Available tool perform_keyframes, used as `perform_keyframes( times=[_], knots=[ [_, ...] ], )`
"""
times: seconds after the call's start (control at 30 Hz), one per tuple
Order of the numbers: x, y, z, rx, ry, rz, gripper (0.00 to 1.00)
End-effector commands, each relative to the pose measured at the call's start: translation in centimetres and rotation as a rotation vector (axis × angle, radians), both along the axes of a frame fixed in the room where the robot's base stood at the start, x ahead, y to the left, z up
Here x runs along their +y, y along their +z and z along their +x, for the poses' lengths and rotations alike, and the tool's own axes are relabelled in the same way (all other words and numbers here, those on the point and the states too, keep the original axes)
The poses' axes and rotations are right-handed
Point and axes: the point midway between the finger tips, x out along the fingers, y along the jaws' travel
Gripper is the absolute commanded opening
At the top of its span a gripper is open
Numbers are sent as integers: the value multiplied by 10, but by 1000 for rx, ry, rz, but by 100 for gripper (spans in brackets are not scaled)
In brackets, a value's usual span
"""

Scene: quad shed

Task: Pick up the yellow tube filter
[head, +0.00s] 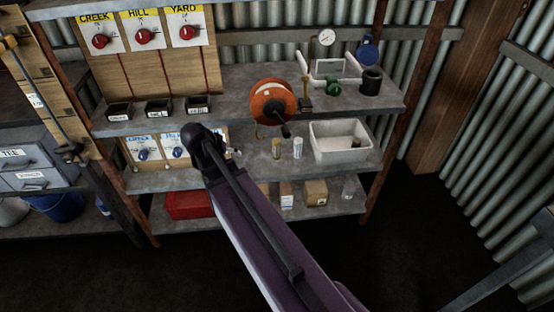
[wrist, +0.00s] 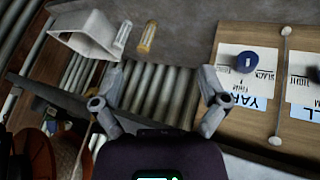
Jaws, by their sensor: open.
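The yellow tube filter (head: 276,148) stands upright on the middle shelf, just left of a white tube filter (head: 298,148). In the wrist view the yellow tube filter (wrist: 147,37) shows near the top, beside the white one (wrist: 122,35). My gripper (wrist: 160,82) is open and empty, its two fingers spread wide. In the head view my arm's dark wrist end is in front of the shelf, left of the tubes, and mostly hides the gripper.
A white bin (head: 341,143) stands right of the tubes; it also shows in the wrist view (wrist: 84,36). An orange reel (head: 271,102) sits on the shelf above. Boards with labels and blue knobs (head: 147,147) stand at left. A red box (head: 188,205) and small boxes are below.

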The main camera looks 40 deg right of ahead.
Motion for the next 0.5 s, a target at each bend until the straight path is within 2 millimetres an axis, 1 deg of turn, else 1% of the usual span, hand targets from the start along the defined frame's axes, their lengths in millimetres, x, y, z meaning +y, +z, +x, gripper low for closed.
perform_keyframes(
  times=[0.03, 0.5],
  knots=[
    [-8, -18, 6, -22, -27, -24, 93],
    [-79, -76, 39, -269, -269, -256, 93]
  ],
)
